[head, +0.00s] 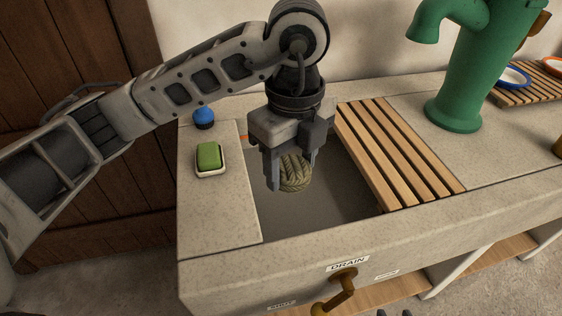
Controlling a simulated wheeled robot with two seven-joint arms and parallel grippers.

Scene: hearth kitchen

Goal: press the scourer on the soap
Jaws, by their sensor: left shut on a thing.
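My left gripper (290,178) is shut on the scourer (296,174), a round, woven, straw-coloured pad. It holds the scourer over the open sink basin, right of the soap and apart from it. The green soap (208,156) lies in a white dish (213,174) on the stone ledge at the left of the basin. My right gripper is out of view.
A blue round thing (204,118) stands behind the soap. A slatted wooden rack (400,155) covers the right part of the basin (325,205). A green pump (455,75) stands at the back right. A brass handle (340,290) sticks out under the "DRAIN" label.

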